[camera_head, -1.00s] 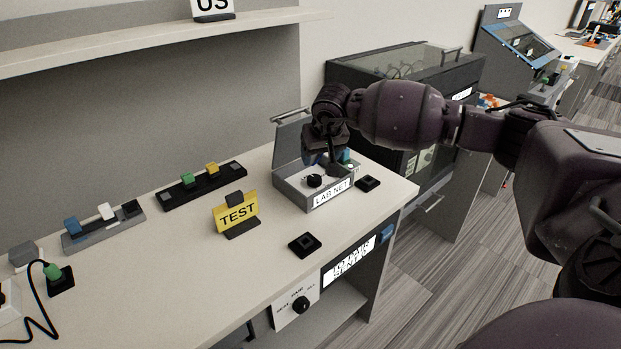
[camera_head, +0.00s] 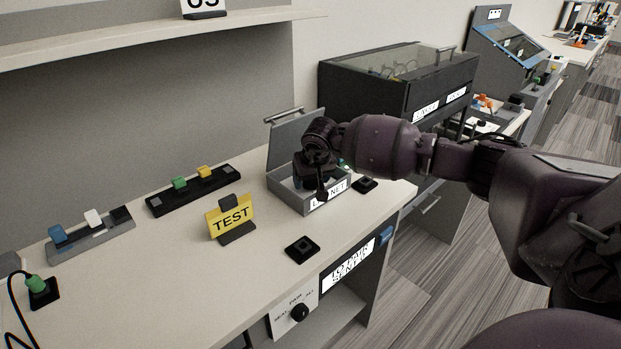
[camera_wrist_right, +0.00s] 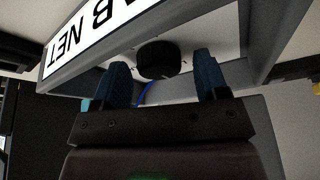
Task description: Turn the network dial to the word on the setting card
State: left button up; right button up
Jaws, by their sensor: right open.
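The grey LAB NET box (camera_head: 282,190) stands open on the bench with its lid raised at the back. My right gripper (camera_head: 322,190) is low over the box and hides most of its inside in the head view. In the right wrist view, a round black dial (camera_wrist_right: 158,60) shows by the LAB NET label (camera_wrist_right: 92,35). The right gripper (camera_wrist_right: 161,62) is open there, with one blue fingertip on each side of the dial and gaps between. The dial's words and pointer are not readable. A yellow card (camera_head: 231,217) reading TEST stands left of the box. My left gripper is out of view.
Black square pieces lie by the box (camera_head: 365,184) and near the bench's front edge (camera_head: 302,249). Two racks, black (camera_head: 158,206) and grey (camera_head: 62,252), hold coloured blocks at the left. A panel with a PAIR knob (camera_head: 299,313) is under the bench. A dark cabinet (camera_head: 345,95) stands behind.

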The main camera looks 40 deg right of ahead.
jog(key=c, duration=0.9)
jog(key=shift+m, duration=0.3)
jog(key=m+h, duration=0.1)
jog(key=m, duration=0.1)
jog(key=m+g, duration=0.1)
jog(key=m, duration=0.1)
jog(key=shift+w+a+h, duration=0.1)
jog(key=shift+h, duration=0.3)
jog(key=m+g, duration=0.1)
jog(key=m, duration=0.2)
jog(key=m+g+h, duration=0.1)
jog(key=m, duration=0.2)
jog(key=o, duration=0.9)
